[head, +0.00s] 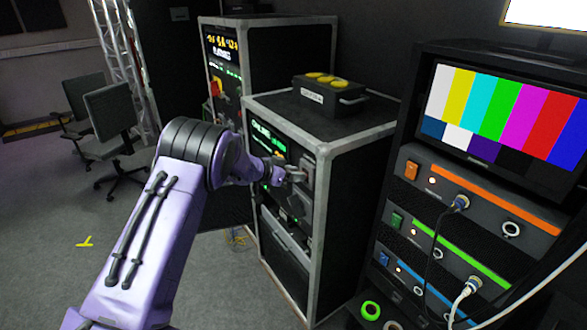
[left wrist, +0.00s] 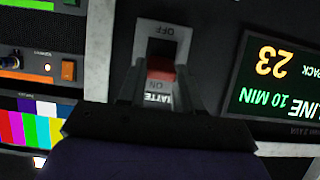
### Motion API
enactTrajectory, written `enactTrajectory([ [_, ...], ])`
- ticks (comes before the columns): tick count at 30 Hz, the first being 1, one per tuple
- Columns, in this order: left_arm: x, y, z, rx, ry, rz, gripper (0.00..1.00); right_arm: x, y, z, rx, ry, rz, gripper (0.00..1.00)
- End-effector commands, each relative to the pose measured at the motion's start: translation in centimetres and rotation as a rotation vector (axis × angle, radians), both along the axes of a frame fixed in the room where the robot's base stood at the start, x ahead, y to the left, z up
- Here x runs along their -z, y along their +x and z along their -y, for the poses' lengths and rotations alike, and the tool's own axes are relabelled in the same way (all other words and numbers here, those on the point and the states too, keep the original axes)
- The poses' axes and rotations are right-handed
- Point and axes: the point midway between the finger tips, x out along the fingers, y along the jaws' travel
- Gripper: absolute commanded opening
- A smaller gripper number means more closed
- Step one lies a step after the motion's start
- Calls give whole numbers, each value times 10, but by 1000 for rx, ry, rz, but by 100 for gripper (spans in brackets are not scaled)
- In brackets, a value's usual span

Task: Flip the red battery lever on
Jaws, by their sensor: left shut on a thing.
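The red battery lever (left wrist: 161,70) shows in the left wrist view, in a dark slot of a pale switch plate (left wrist: 178,42). The lever's red part is near the ON end. My left gripper (left wrist: 158,82) is shut on the lever, a finger on each side. In the head view my left gripper (head: 293,174) is at the front of the middle rack case (head: 343,150), where the lever is hidden behind it.
A lit green display (left wrist: 275,80) is beside the switch. A black box with yellow tops (head: 330,97) stands on the case. At right is a rack with a colour-bar monitor (head: 505,115) and cables (head: 433,240). Chairs (head: 110,115) stand at left; floor there is open.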

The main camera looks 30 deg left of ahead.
Motion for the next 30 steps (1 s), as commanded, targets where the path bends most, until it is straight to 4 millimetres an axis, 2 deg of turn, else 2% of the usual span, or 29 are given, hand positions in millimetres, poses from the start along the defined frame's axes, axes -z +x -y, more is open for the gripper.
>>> enactTrajectory([
  [12,-9,6,2,1,77,-178,4,-3,0,0,0,0,0,43],
  [29,-10,6,3,1,85,-207,4,-4,0,0,0,0,0,43],
  [30,-10,6,3,1,85,-207,40,-4,0,0,0,0,0,43],
])
